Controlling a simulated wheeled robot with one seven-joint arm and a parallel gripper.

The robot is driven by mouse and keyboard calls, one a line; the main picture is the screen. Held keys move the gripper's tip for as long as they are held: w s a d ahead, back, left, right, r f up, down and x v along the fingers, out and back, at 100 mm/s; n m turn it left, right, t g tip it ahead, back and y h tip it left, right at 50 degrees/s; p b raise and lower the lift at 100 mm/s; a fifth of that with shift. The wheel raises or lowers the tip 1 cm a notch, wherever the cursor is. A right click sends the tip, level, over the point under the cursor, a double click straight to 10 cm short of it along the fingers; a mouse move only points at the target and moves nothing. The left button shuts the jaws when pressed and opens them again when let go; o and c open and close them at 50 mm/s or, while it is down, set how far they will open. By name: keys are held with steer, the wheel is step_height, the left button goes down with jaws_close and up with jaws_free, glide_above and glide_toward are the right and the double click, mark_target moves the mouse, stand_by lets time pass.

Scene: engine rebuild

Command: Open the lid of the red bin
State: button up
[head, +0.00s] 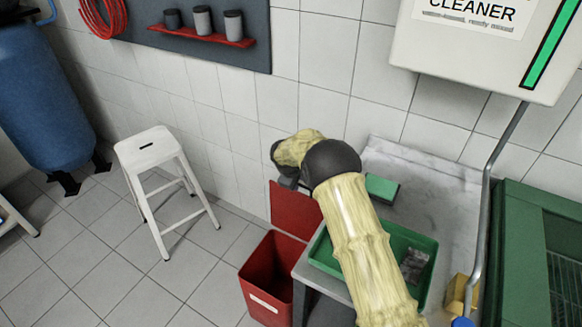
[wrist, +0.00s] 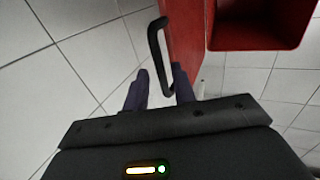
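The red bin (head: 257,282) stands on the floor beside the grey bench, and I can see into its dark inside. Its red lid (head: 296,210) stands raised at the back of the bin, against the tiled wall side. In the wrist view the lid (wrist: 184,35) shows nearly edge-on, with a black bar handle (wrist: 154,55) on its outer face; the open bin (wrist: 258,42) is at the upper right. My gripper (wrist: 160,82) has its two dark fingers apart, with the handle's near end at or between the fingertips. I cannot tell whether they touch. In the head view my arm hides the fingers.
A grey bench (head: 400,162) right of the bin holds a green tray (head: 414,240) and a green block (head: 381,188). A white stool (head: 150,147) stands to the left. Tiled floor between stool and bin is clear. A white cleaner cabinet (head: 470,50) hangs above the bench.

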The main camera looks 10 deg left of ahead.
steer(key=v, duration=1.4)
steer(key=shift+b, duration=0.4)
steer(key=s+d+r+m+g+p, duration=0.1)
steer(key=s+d+r+m+p, duration=0.2)
steer(key=d, duration=0.5)
steer(key=s+d+r+m+g+p, duration=0.1)
steer(key=s+d+r+m+p, duration=0.15)
steer(key=s+d+r, duration=0.5)
steer(key=s+d+r+m+y+p, duration=0.1)
steer(key=s+d+m+p, duration=0.2)
steer(key=s+d+m, duration=0.6)
steer(key=s+d, duration=0.5)
steer(key=s, duration=0.3)
steer(key=shift+s+r, duration=0.25)
steer(key=shift+r, duration=0.15)
